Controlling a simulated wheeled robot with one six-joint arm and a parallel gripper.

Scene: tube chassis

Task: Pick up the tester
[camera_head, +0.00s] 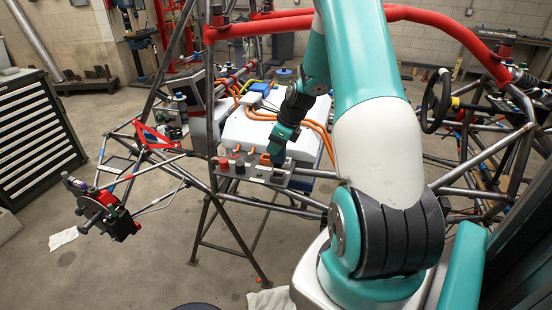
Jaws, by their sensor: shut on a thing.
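My gripper (276,153) is teal and points down at the grey panel (254,177) on the front of the tube chassis. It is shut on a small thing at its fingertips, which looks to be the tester. The fingers and my wrist hide most of it, so its shape and whether it touches the panel cannot be told. A small orange part (265,159) shows just left of the fingertips.
Red and black knobs (232,160) stand on the panel left of my gripper. A white case (250,127) with orange cables lies behind it. A red tube (270,24) crosses above, and a slanted dark frame tube (172,60) rises at left. Open floor lies front left.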

